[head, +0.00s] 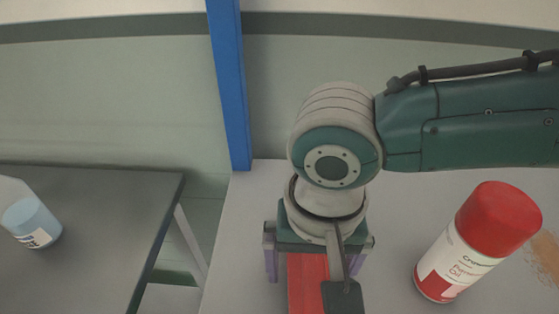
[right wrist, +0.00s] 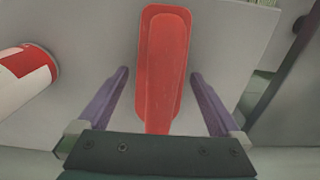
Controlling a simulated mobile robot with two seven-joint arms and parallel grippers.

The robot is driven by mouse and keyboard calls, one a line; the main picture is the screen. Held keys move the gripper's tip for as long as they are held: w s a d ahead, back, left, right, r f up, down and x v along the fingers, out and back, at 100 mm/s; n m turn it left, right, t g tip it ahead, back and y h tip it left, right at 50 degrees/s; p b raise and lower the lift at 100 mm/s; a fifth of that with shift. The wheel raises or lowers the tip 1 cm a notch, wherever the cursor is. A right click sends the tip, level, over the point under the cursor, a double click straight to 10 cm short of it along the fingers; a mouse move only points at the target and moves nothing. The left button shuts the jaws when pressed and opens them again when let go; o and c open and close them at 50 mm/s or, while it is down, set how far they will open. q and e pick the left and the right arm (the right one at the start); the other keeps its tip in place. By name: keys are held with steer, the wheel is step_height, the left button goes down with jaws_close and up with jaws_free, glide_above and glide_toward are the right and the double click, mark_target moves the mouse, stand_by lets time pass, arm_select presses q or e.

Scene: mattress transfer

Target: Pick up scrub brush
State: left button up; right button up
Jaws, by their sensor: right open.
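The scrub brush appears as a long red object (right wrist: 165,65) lying on the light grey tabletop in the right wrist view; its bristles are not visible. In the head view its red surface (head: 307,284) shows below my right gripper, partly covered by it. My right gripper (right wrist: 160,85) is open, with one purple finger on each side of the red object and a gap on both sides. It points down at the table in the head view (head: 308,270). My left gripper is not in view.
A red-capped white container (head: 470,247) stands right of my right gripper; it also shows at the left in the right wrist view (right wrist: 25,75). A dark table (head: 90,230) with a light blue container (head: 32,222) is at left. A blue post (head: 230,90) rises behind.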

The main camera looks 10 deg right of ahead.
steer(key=c, duration=1.4)
steer(key=shift+c, duration=0.2)
steer(key=shift+r, duration=0.1)
